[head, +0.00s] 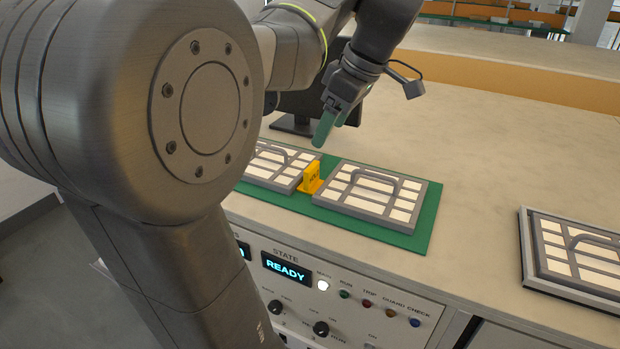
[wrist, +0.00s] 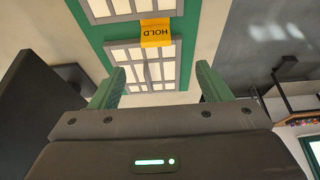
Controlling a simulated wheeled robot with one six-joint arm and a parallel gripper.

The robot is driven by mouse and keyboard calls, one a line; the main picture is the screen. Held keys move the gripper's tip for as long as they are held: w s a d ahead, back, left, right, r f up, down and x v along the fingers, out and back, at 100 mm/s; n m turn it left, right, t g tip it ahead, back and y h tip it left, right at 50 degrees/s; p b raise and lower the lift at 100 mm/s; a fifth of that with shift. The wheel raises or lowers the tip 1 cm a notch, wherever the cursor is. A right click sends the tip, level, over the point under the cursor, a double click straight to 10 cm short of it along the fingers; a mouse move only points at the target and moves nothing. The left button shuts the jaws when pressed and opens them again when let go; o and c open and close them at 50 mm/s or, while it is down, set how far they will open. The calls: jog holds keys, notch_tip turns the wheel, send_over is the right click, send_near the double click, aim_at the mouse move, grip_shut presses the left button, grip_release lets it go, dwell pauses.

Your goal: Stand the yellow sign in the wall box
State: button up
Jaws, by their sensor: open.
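My gripper (head: 334,122) is above the mat, just behind and above the sign. Its two green fingers are apart and hold nothing, and they show at the lower middle of the wrist view (wrist: 160,88). I cannot make out a wall box in either view.
A left panel (head: 272,166) and a right panel (head: 370,192), both with handles, flank the sign. Another panel in a dark tray (head: 575,258) sits at the right. A dark monitor (head: 297,108) stands behind. The counter's middle is clear. A control face with a READY display (head: 286,270) is below.

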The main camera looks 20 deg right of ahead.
aim_at(314, 166)
jog(key=x, duration=0.7)
jog(key=shift+w+f, duration=0.15)
jog(key=shift+f, duration=0.2)
jog(key=shift+d+p+x, duration=0.15)
jog(key=shift+p+x, duration=0.3)
jog(key=shift+x, duration=0.85)
jog(key=shift+d+p+x, duration=0.15)
jog(key=shift+p+x, duration=0.25)
jog(key=shift+x, duration=0.85)
jog(key=shift+f, duration=0.1)
jog(key=c, duration=1.1)
jog(key=shift+c, duration=0.2)
